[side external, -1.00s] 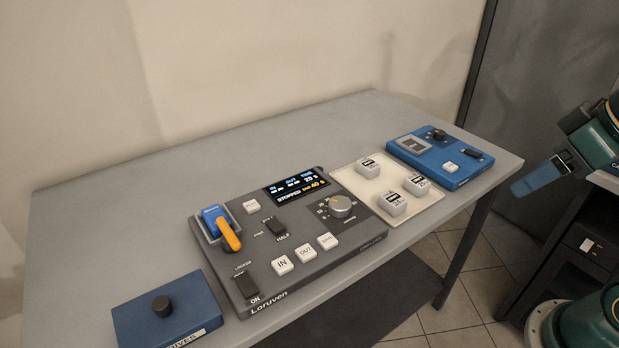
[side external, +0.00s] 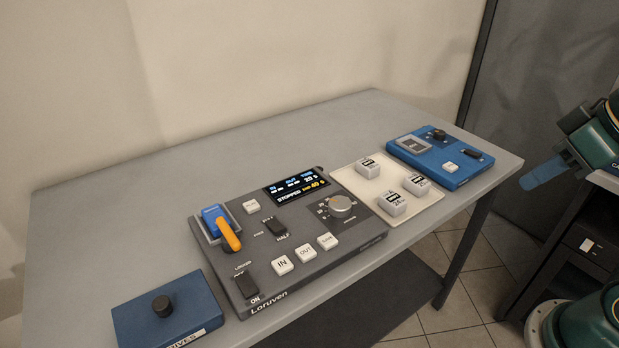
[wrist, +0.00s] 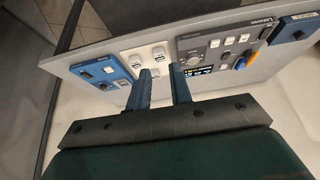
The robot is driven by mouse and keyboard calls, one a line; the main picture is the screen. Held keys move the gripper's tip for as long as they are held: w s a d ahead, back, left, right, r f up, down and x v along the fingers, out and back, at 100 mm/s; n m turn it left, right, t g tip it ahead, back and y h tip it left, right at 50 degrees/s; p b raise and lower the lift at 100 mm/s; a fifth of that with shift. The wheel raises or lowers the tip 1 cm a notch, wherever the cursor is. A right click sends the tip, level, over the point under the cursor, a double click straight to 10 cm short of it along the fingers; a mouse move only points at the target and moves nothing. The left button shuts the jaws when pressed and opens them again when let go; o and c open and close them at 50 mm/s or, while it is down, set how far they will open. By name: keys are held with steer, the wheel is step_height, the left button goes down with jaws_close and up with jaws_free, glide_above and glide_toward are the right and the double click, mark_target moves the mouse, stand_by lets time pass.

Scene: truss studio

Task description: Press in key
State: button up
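The IN key (side external: 282,265) is a white square key near the front edge of the dark grey Loruven panel (side external: 345,250), left of the OUT key (side external: 306,252). It looks raised. In the wrist view the IN key (wrist: 245,38) shows small, upside down, at the upper right. The panel's display (side external: 297,187) reads STOPPED. My gripper (side external: 530,183) hangs in the air beyond the table's right end, far from the key. In the wrist view my gripper's two blue fingers (wrist: 161,84) stand apart with nothing between them.
A white tray (side external: 423,204) with several small blocks lies right of the panel. Beyond it is a blue device (side external: 462,175). A blue box with a black knob (side external: 185,305) stands at the left. A yellow-orange lever (side external: 229,235) rises from the panel. The table's back is clear.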

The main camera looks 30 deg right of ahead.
jaws_close()
stand_by(1.3)
